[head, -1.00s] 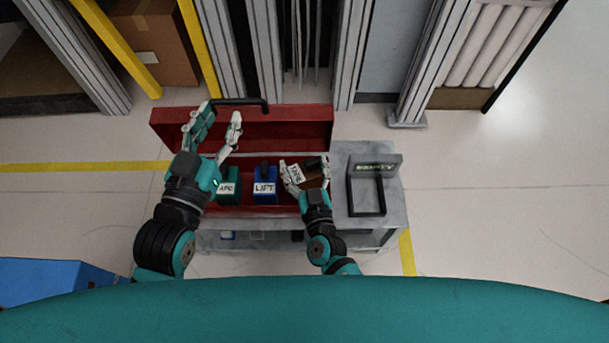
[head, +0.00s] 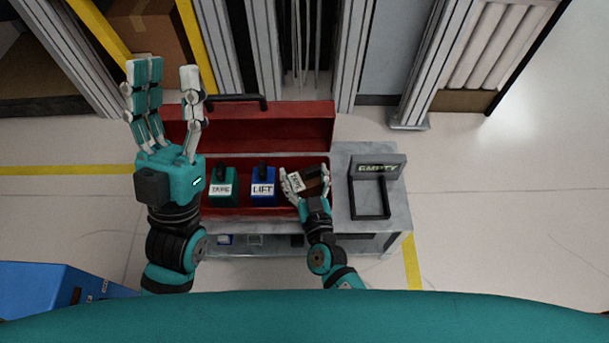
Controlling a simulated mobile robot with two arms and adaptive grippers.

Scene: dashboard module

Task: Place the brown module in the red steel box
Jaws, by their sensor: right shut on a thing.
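The brown module (head: 314,179) has a white label and sits tilted at the right end of the red steel box (head: 262,211). My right gripper (head: 304,180) is shut on it; the fingers hide part of the module, and I cannot tell whether it touches the box floor. The box lid (head: 275,128) stands open at the back. My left gripper (head: 168,82) is open and empty, raised at the left of the box and in front of part of its lid.
A green module (head: 223,186) and a blue module (head: 263,186) labelled LIFT stand in the box. A blue bin (head: 50,290) stands at lower left.

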